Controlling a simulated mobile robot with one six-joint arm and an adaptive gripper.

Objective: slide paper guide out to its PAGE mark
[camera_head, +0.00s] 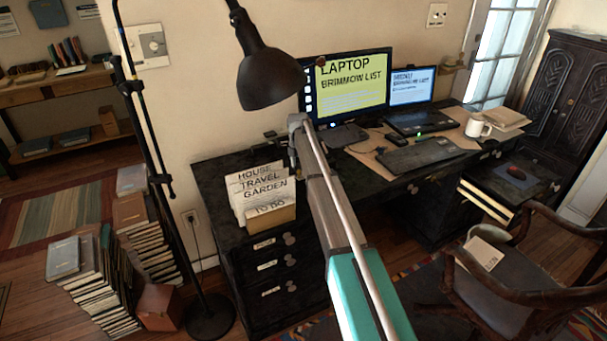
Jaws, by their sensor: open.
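I cannot make out a paper guide or a PAGE mark in the head view. My gripper (274,135) shows only as a small dark shape at the far end of my arm, over the back left of the black desk (222,176). It is open, with nothing seen between its fingers. My grey and teal arm crosses the middle of the view and hides part of the desk top.
A file holder (270,217) with papers stands left of my arm. A black lamp (265,75) hangs above. A monitor (352,88), laptop (410,118) and mug (478,126) fill the desk's right. Book stacks (95,290) and a chair (510,290) flank the desk.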

